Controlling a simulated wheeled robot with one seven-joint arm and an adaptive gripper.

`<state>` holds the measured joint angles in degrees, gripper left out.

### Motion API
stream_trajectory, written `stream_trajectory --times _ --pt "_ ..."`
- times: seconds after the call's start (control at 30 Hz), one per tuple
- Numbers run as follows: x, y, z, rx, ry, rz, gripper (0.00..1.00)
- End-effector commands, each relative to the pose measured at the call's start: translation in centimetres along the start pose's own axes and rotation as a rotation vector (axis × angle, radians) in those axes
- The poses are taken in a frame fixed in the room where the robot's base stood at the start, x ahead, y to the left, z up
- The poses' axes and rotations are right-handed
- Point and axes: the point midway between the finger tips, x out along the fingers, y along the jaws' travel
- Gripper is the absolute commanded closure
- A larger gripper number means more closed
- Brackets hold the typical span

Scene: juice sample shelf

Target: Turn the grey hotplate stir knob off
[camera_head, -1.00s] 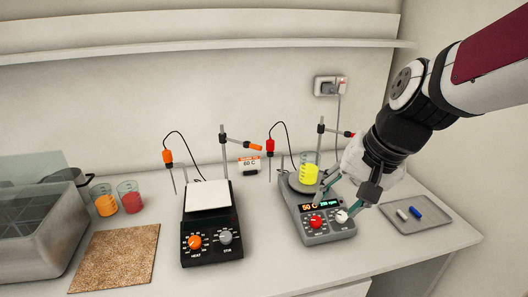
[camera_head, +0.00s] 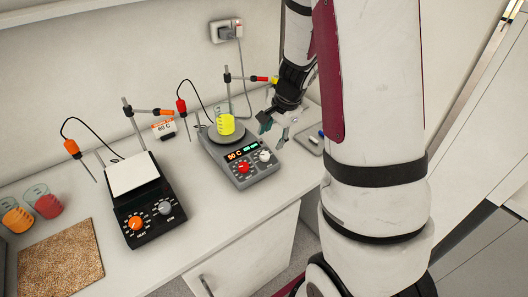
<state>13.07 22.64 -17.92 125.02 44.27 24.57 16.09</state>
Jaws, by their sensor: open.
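The grey hotplate (camera_head: 243,165) stands on the bench with a red knob (camera_head: 243,168) at its front left and a white-grey stir knob (camera_head: 265,155) at its front right. Its display is lit and shows 50 C beside a green reading. A beaker of yellow liquid (camera_head: 226,124) stands on its round plate. My gripper (camera_head: 272,133) is open, above and just behind the stir knob. I cannot tell whether a finger touches the hotplate.
A black hotplate (camera_head: 148,200) with an orange knob stands to the left. Stands with probes and cables rise behind both hotplates. A grey tray (camera_head: 311,139) lies right of my gripper, partly hidden by my arm. Beakers (camera_head: 44,201) and a brown mat (camera_head: 62,262) are at far left.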

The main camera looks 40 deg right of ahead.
Motion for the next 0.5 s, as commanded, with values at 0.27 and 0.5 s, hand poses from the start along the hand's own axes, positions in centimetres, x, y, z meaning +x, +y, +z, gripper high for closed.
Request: stream_trajectory --times 0.27,0.5 --pt "5.7 0.1 0.0 0.002 -0.003 0.003 0.52" --pt "9.0 0.1 0.0 0.0 -0.001 0.001 0.52"
